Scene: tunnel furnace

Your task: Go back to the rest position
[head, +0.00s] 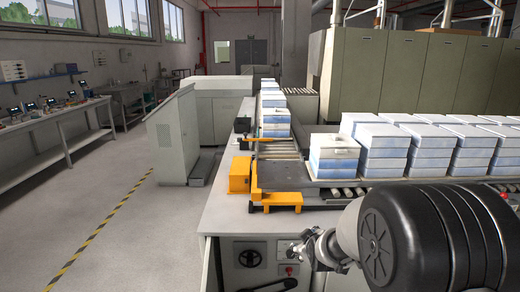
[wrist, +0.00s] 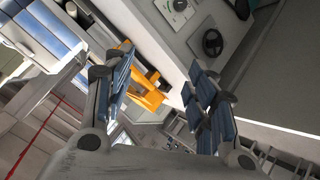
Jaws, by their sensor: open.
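My gripper (wrist: 160,95) is open and empty in the wrist view, with its two padded fingers wide apart. In the head view my gripper (head: 318,250) shows small at the lower middle, in front of the furnace line's near side, partly hidden behind my dark arm joint. The wrist view is tilted and shows the yellow stop bracket (wrist: 146,92) between the fingers, some way beyond them. Nothing is held.
The conveyor table (head: 222,212) carries a yellow pusher unit (head: 240,174) and stacks of white-blue boxes (head: 330,160). A handwheel (head: 250,258) sits on its front panel. A grey cabinet (head: 174,138) stands behind. Free floor (head: 140,230) with a striped line lies left.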

